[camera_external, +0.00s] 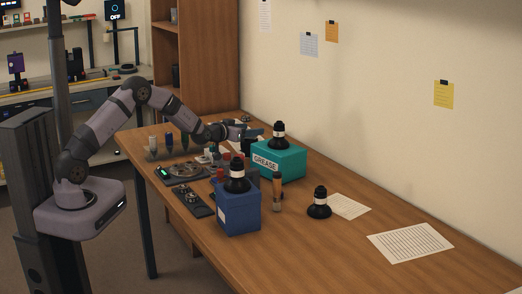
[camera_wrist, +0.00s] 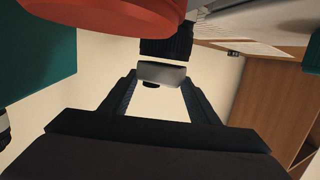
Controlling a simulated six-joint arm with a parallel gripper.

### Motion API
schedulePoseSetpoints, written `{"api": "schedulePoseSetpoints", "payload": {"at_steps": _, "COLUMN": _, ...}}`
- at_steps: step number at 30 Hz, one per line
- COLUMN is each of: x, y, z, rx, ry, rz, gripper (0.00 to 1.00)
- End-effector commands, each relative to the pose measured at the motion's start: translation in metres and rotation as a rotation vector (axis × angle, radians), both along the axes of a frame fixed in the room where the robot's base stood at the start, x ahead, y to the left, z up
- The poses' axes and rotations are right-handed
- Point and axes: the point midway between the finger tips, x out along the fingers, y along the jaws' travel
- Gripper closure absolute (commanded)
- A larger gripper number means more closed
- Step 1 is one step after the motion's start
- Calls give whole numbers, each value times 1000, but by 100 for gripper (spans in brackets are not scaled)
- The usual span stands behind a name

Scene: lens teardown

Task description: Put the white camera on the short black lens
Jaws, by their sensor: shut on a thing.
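In the wrist view, my gripper (camera_wrist: 160,78) is shut on a small pale grey-white block that appears to be the white camera (camera_wrist: 162,71). A black ribbed cylinder (camera_wrist: 168,45), which looks like a lens, lines up just past the block; I cannot tell whether they touch. In the external view, my gripper (camera_external: 246,132) is low over the far side of the table, beside the teal box. The block is too small to make out there. Which lens is the short black one is not clear.
Black pieces with white bands stand on the teal GREASE box (camera_external: 290,163), the blue box (camera_external: 239,214) and the table (camera_external: 319,205). A large red round thing (camera_wrist: 100,12) is close in the wrist view. An amber bottle (camera_external: 277,192) stands nearby. The right tabletop holds only papers (camera_external: 410,242).

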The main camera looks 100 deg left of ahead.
Motion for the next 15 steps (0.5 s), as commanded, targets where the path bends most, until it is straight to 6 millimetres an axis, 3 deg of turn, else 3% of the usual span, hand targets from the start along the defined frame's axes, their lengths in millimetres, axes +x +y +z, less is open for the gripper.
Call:
{"api": "schedulePoseSetpoints", "payload": {"at_steps": 14, "x": 0, "y": 0, "z": -9, "rx": 3, "ry": -1, "rz": 0, "gripper": 68}}
{"api": "schedulePoseSetpoints", "payload": {"at_steps": 15, "x": 0, "y": 0, "z": -8, "rx": 2, "ry": -1, "rz": 0, "gripper": 38}}
